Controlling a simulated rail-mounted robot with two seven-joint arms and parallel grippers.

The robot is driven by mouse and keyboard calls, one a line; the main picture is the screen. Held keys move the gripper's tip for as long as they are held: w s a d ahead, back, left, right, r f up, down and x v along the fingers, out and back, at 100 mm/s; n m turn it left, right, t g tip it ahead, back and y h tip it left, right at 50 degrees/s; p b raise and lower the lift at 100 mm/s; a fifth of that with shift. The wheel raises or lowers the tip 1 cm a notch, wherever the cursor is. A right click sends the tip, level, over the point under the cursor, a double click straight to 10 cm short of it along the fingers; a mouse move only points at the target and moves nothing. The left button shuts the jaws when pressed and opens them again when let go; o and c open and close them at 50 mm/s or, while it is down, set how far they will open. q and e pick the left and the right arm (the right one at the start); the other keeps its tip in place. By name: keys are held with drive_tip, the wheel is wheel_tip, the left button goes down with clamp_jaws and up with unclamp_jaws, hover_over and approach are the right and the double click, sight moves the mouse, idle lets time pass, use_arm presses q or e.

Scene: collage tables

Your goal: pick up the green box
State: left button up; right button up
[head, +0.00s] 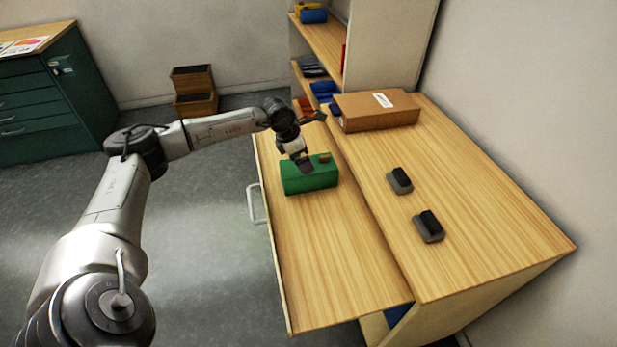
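The green box (312,180) sits on the lower, pulled-out wooden surface (330,245), near its far left edge. It has a small brown piece (325,159) on top. My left gripper (305,167) comes down from the left over the top of the box, with its dark tip in front of part of it. I cannot tell whether it touches the box, or whether its fingers are open or shut. My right gripper is not in view.
A brown cardboard box (376,110) lies at the back of the upper wooden top (480,220). Two dark blocks with grey bases (400,180) (428,226) stand on that top. A shelf unit (385,45) stands behind. The front of the lower surface is clear.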

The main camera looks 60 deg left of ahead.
use_arm(q)
drive_tip(key=b+x, duration=0.1)
drive_tip(key=x, duration=0.3)
drive_tip(key=shift+w+d+f, duration=0.1)
drive_tip(key=shift+f, duration=0.2)
drive_tip(key=shift+c, duration=0.5)
drive_tip(key=c, duration=0.7)
drive_tip(key=shift+c, duration=0.4)
drive_tip(key=shift+r, duration=0.15)
